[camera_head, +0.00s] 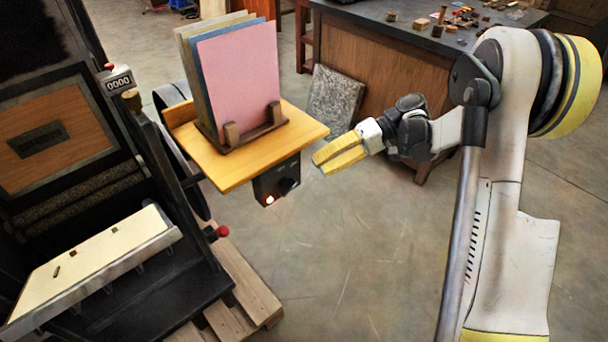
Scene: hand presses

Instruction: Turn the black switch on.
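A small black control box (266,188) hangs under the front right of a wooden shelf. It has a dark round knob or switch (287,185) on its face and a small glowing reddish-white light (269,200) low on its left. Which way the switch is set is too small to tell. My gripper (319,164) has yellow fingers pointing left toward the box, a short way to its right and apart from it in the picture. The two fingers lie close alongside each other, with nothing seen between them.
The wooden shelf (232,174) holds a rack of upright coloured boards (240,75) just above the box. A dark press (105,190) with a red knob (222,231) stands left, over a pallet (250,280). A workbench (385,62) is behind. The floor below my gripper is clear.

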